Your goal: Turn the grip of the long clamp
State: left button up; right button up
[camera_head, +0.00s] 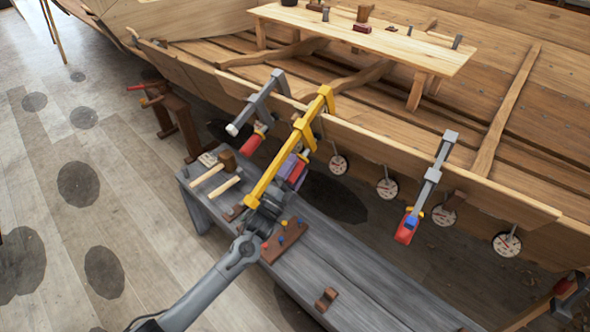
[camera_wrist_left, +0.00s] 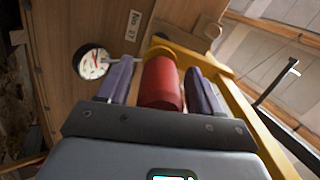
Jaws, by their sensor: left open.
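The long clamp (camera_head: 286,152) is yellow and hooks over the edge of the hull planking, its bar reaching down toward the bench. Its red grip (camera_wrist_left: 161,84) stands between the two violet fingers of my left gripper (camera_wrist_left: 161,88) in the left wrist view. The fingers are open, one on each side of the grip, with narrow gaps showing. In the head view my left gripper (camera_head: 293,170) is beside the yellow bar, and the grip is mostly hidden there. My right gripper is in neither view.
A grey clamp (camera_head: 262,100) sits close left on the same plank edge, and another grey clamp (camera_head: 433,175) to the right. Round dials (camera_head: 387,188) hang along the hull. The grey bench (camera_head: 345,275) below carries mallets and a wooden rack (camera_head: 285,240).

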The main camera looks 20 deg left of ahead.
aim_at(287, 182)
pick_arm(q)
jog(key=shift+s+a+f, duration=0.2)
jog(key=shift+s+f, duration=0.05)
jog(key=shift+s, duration=0.15)
jog(key=p+v, duration=0.2)
jog(key=v, duration=0.6)
jog(key=shift+s+f, duration=0.15)
jog(key=shift+s, duration=0.25)
jog(key=shift+s+a+f, duration=0.2)
jog(key=shift+s, duration=0.2)
